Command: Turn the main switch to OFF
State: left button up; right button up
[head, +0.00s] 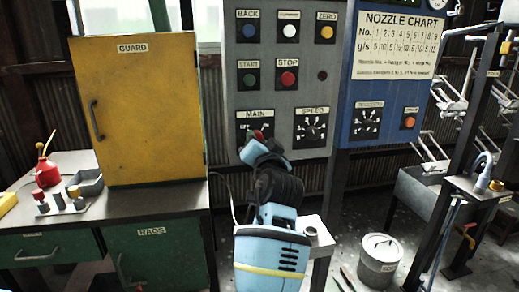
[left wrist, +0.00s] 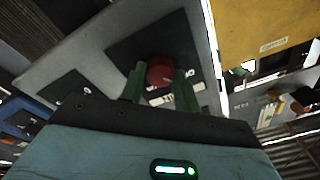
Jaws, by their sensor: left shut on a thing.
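The main switch (head: 258,134) is on a black plate labelled MAIN, low on the left of the grey control panel. My left gripper (head: 256,143) is at this switch and hides most of its knob and dial in the head view. In the left wrist view the round red knob (left wrist: 160,72) sits between the two green fingers, which are shut on it. White lettering shows on the plate beside the knob, partly covered by the fingers. I cannot read which position the switch points to. My right gripper is not in view.
A SPEED dial (head: 311,129) is just right of the switch. STOP (head: 288,78) and START (head: 250,80) buttons are above. A yellow guard cabinet (head: 140,110) stands close on the left. A blue nozzle panel (head: 388,90) is on the right.

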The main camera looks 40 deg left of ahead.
pick_arm(q)
jog(key=shift+n+b, duration=0.3)
jog(key=shift+n, duration=0.2)
jog(key=shift+r, duration=0.15)
jog(key=o, duration=1)
jog(key=shift+c, duration=0.2)
jog(key=shift+f, duration=0.2)
